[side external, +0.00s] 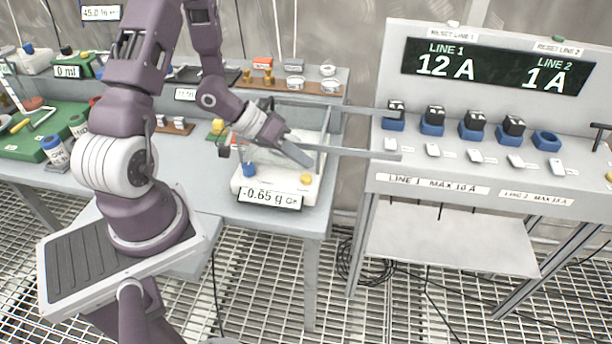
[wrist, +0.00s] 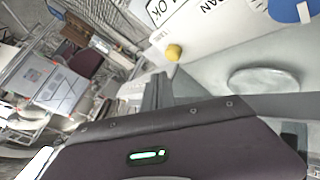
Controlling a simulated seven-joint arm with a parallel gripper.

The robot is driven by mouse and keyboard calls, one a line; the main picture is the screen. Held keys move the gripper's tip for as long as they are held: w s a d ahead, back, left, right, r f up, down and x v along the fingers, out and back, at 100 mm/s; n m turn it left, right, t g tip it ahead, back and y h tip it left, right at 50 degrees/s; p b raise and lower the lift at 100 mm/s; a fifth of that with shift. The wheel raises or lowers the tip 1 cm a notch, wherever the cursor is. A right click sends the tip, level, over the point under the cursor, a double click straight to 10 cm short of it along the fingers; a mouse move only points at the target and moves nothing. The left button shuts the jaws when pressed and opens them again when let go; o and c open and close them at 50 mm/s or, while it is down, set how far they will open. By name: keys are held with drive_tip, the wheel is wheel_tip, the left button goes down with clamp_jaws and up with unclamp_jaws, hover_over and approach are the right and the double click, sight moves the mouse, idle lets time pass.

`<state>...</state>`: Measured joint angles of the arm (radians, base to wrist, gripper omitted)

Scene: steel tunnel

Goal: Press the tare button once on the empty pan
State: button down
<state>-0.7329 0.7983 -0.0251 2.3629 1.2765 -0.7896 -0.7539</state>
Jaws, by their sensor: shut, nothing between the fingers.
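The white balance (side external: 240,188) stands on the grey bench, with a display (side external: 270,198) that reads -0.65 g. A yellow button (side external: 306,178) is at its front right corner, beside small lettering in the wrist view (wrist: 173,52). My gripper (side external: 304,160) is shut and empty, pointing down just above and slightly left of the yellow button in the side view. Its fingers (wrist: 157,88) are close to the button in the wrist view, with a visible gap. The round metal pan (wrist: 264,80) looks empty; in the side view my gripper and the draft shield partly hide it.
A blue round part (side external: 249,169) is at the balance's front left. A panel with blue sockets (side external: 432,128) stands to the right. A shelf with small weights (side external: 294,82) is behind.

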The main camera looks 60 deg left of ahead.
sight(306, 179)
drive_tip(key=shift+f, duration=0.65)
drive_tip(key=shift+f, duration=0.1)
idle(1.5)
drive_tip(key=shift+f, duration=0.3)
